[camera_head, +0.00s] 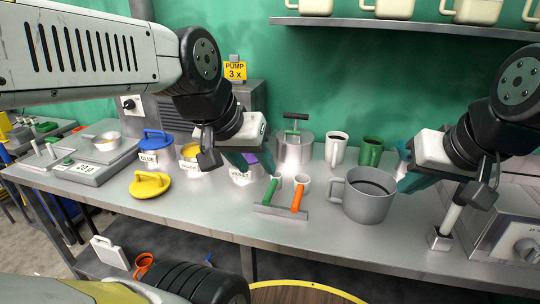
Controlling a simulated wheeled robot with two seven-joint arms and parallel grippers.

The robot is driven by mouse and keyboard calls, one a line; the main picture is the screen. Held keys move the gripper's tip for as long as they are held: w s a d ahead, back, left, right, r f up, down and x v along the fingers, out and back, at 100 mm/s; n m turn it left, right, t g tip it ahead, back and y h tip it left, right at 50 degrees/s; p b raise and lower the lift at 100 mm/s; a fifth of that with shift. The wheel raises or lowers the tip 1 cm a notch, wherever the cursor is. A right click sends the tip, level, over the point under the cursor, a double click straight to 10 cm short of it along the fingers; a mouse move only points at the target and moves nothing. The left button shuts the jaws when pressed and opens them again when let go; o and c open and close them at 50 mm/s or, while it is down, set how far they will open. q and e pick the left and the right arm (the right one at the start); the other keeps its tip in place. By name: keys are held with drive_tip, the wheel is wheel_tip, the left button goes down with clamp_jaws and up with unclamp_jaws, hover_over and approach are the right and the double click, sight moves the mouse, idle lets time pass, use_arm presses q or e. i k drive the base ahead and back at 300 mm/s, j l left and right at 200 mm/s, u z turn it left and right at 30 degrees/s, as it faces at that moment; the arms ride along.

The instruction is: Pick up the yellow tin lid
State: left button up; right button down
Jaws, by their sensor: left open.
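The yellow tin lid (150,184) lies on the steel table at the left front, a round disc with a raised handle on top. It is apart from the open yellow tin (190,151) behind it. My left gripper (257,164) is open over the violet tin (242,175), well to the right of the yellow lid, and partly hides that tin. My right gripper (406,174) is at the right, by the big grey mug (369,195); its fingers are partly hidden, so its opening is unclear.
A blue tin with a blue lid (156,139) stands behind the yellow lid. A scale (88,165) with a metal bowl is at the left. A rack with green and orange handles (281,211) lies front centre. White (336,150) and green (370,152) mugs stand behind.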

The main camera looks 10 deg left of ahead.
sight(150, 184)
drive_tip(key=u, duration=1.6)
